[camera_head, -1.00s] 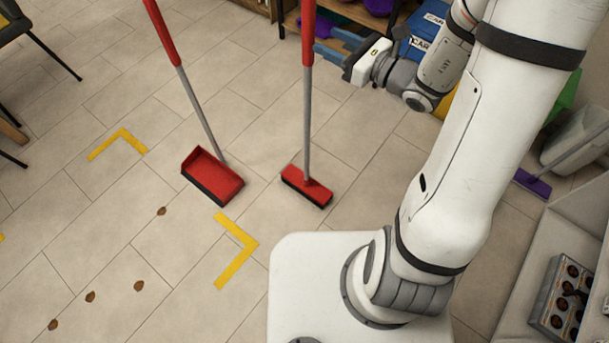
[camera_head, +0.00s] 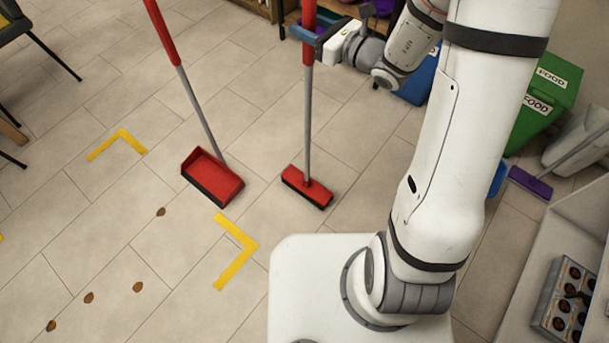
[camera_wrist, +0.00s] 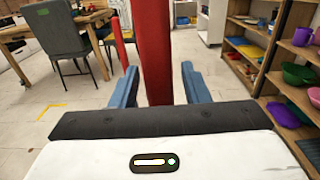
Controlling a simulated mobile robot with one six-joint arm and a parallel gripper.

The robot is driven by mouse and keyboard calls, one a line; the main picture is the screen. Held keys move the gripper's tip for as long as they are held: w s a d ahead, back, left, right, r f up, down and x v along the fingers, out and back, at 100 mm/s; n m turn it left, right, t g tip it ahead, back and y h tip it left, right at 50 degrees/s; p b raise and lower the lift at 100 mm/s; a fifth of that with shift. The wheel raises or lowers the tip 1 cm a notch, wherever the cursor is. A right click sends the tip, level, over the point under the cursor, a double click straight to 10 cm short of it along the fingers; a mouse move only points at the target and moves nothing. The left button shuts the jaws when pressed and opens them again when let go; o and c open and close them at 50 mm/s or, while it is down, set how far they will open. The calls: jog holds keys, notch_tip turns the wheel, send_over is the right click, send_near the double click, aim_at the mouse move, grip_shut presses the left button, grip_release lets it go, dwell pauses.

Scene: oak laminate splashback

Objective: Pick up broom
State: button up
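The broom (camera_head: 307,185) stands upright on the tiled floor, with a red head, a grey pole and a red upper grip. My gripper (camera_head: 305,36) is at the red grip, near the top edge of the head view. In the wrist view the red handle (camera_wrist: 152,50) rises between the two blue fingers of my gripper (camera_wrist: 158,85). The fingers are apart, with a visible gap on each side of the handle. A red dustpan (camera_head: 212,177) with its own long handle stands to the left of the broom.
Yellow corner marks (camera_head: 236,252) and several brown bits (camera_head: 138,287) lie on the floor. A green bin (camera_head: 545,100) and a blue bin (camera_head: 418,80) stand at the right. Shelves (camera_wrist: 250,50) and a chair (camera_wrist: 55,35) show in the wrist view.

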grip_shut()
dwell(1.0)
jog(key=shift+r, duration=0.1)
